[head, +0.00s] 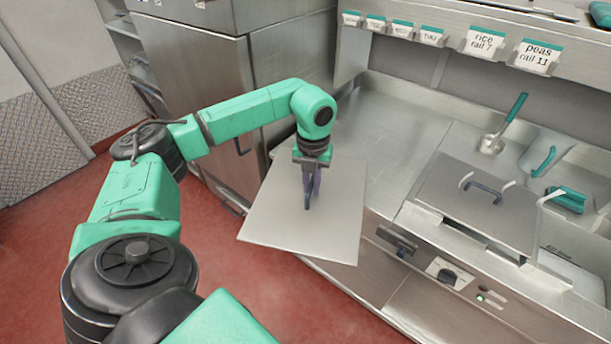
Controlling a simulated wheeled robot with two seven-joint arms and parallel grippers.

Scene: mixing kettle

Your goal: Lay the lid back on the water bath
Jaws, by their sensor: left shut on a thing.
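My left gripper (308,190) points down and is shut on the dark handle of a flat, pale grey lid (278,222). The lid hangs roughly level, partly over the red floor and in front of the steel counter's left end. The gripper hides most of its handle. At the right, a steel unit set in the counter, seemingly the water bath (430,222), has a flat steel cover (440,190) with a dark handle (484,191) on top. A pale compartment (575,272) shows at its right side. My right gripper is out of view.
The steel counter (395,135) is bare left of the unit. A green-handled ladle (515,107) and green-handled items (568,200) lie behind and right of it. A knob (447,276) and front handle (397,240) stick out in front. A shelf with labels (485,42) overhangs the back.

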